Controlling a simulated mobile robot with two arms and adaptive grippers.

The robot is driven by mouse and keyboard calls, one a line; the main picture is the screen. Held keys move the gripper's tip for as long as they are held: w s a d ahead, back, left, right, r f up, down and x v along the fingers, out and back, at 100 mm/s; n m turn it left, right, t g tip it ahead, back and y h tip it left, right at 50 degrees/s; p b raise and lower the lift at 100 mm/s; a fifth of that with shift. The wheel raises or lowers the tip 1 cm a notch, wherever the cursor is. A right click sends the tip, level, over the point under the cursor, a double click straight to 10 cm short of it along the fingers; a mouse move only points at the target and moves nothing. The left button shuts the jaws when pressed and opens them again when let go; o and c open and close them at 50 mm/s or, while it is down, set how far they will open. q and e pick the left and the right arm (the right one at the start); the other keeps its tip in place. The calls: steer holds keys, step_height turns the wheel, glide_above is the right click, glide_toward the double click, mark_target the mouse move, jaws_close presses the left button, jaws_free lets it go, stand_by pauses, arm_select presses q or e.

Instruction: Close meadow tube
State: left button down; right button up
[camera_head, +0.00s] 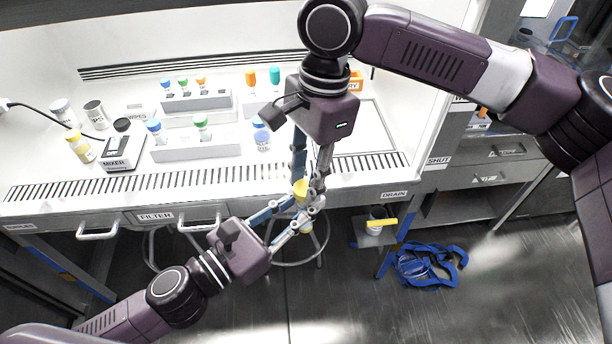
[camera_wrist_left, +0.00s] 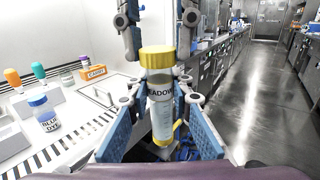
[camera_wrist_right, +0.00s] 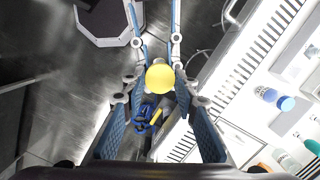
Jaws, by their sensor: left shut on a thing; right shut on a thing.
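The meadow tube (camera_wrist_left: 162,118) is a clear tube with a black-lettered label, upright in the left wrist view. Its yellow cap (camera_wrist_left: 157,60) sits on top; I cannot tell how tightly it is seated. My left gripper (camera_head: 296,218) is shut on the tube body, with its blue fingers on either side. My right gripper (camera_head: 305,188) points down from above and is shut on the yellow cap, which also shows round between its fingertips in the right wrist view (camera_wrist_right: 160,78). In the head view the fingers hide most of the tube.
The white hood bench holds racks (camera_head: 183,146) of capped tubes, a mixer (camera_head: 122,150) and a blue dye bottle (camera_head: 261,135). The tube is in front of the bench edge, above the floor. A stool (camera_head: 283,262) and blue straps (camera_head: 425,265) are below.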

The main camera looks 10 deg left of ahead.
steer(key=shift+f, duration=0.45)
steer(key=m, duration=0.6)
steer(key=shift+s+m+t+y, duration=0.1)
steer(key=shift+m+t+y, duration=0.2)
steer(key=shift+m+t, duration=0.1)
steer(key=o, duration=0.7)
steer(key=shift+r, duration=0.1)
steer(key=shift+r, duration=2.15)
